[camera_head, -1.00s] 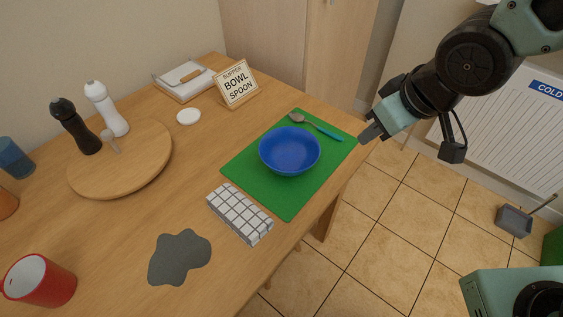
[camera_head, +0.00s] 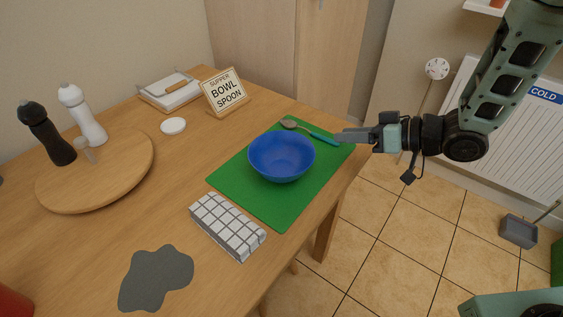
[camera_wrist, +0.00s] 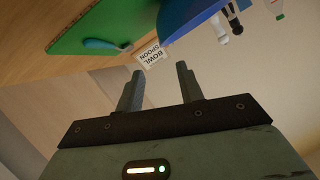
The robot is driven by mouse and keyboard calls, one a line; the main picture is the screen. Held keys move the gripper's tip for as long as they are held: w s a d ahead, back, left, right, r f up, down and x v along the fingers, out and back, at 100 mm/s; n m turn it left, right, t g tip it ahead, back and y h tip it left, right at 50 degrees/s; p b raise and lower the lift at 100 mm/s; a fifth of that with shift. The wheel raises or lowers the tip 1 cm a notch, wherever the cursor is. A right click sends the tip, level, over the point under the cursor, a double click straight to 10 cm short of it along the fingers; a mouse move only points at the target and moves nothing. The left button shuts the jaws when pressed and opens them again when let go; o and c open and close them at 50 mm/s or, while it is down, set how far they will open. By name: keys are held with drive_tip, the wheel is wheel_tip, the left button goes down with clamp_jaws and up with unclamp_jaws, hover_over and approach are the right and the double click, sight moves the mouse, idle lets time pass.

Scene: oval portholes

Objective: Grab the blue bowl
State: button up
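The blue bowl (camera_head: 281,158) stands upright on the green placemat (camera_head: 240,186) near the right edge of the table. My gripper (camera_head: 342,136) is level at the right of the bowl, apart from it, with its fingers pointing left near the spoon's handle end. In the wrist view the two fingers of my gripper (camera_wrist: 158,88) are spread with nothing between them. Part of the blue bowl (camera_wrist: 185,14) shows at the top of that view, beside the green placemat (camera_wrist: 85,28).
A spoon with a teal handle (camera_head: 322,139) lies on the placemat behind the bowl. A folded checked cloth (camera_head: 227,226) lies in front. A sign (camera_head: 225,92) stands at the back. A round board (camera_head: 95,182) with shakers is at the left. A radiator (camera_head: 510,125) is at the right.

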sight(305, 138)
drive_tip(key=x, duration=0.7)
drive_tip(key=shift+w+a, duration=0.1)
drive_tip(key=shift+a, duration=0.1)
drive_tip(key=x, duration=0.4)
drive_tip(key=shift+s+a+f, duration=0.25)
drive_tip(key=shift+s, duration=0.05)
drive_tip(key=shift+w+a+f, duration=0.15)
drive_tip(key=shift+w+a, duration=0.05)
drive_tip(key=shift+a, duration=0.1)
clamp_jaws()
